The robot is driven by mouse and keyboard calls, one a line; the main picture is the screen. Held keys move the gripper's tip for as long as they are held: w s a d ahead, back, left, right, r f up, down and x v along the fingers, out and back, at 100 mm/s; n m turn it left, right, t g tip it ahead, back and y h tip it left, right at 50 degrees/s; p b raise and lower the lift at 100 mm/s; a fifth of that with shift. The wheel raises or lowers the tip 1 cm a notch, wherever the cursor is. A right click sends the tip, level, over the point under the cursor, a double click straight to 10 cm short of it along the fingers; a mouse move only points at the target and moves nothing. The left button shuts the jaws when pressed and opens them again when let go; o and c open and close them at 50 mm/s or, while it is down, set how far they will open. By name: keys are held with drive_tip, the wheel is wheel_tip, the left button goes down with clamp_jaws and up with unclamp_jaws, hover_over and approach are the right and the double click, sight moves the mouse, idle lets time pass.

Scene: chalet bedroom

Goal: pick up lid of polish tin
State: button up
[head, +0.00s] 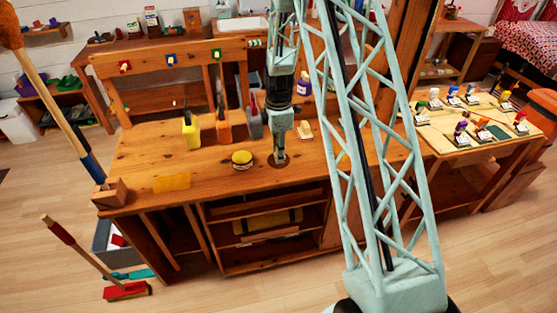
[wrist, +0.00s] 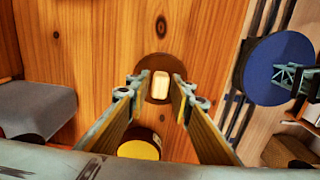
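A round yellow-and-dark tin (head: 242,159) stands on the wooden workbench (head: 140,150). My gripper (head: 279,155) points down over the disc. In the wrist view its fingers (wrist: 157,92) are apart, with the cream block between them and gaps on both sides.
Yellow (head: 191,133), orange (head: 224,128) and grey holders stand behind the tin. A cream block (head: 304,131) and a purple bottle (head: 304,85) are farther back. A yellow sheet (head: 172,183) lies front left. A side table (head: 470,125) holds several small items.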

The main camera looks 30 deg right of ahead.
idle(0.5)
drive_tip(key=c, duration=0.6)
drive_tip(key=shift+r, duration=0.1)
drive_tip(key=shift+r, duration=1.75)
drive_tip(key=shift+s+a+f, duration=0.1)
drive_tip(key=shift+s, duration=0.35)
drive_tip(key=s+a, duration=0.2)
drive_tip(key=s, duration=0.5)
drive_tip(key=s+a+r, duration=0.1)
drive_tip(key=s+a, duration=0.1)
drive_tip(key=s, duration=0.5)
drive_tip(key=shift+s+r+p, duration=0.25)
drive_tip(key=shift+p, duration=0.1)
drive_tip(key=shift+w+a, duration=0.1)
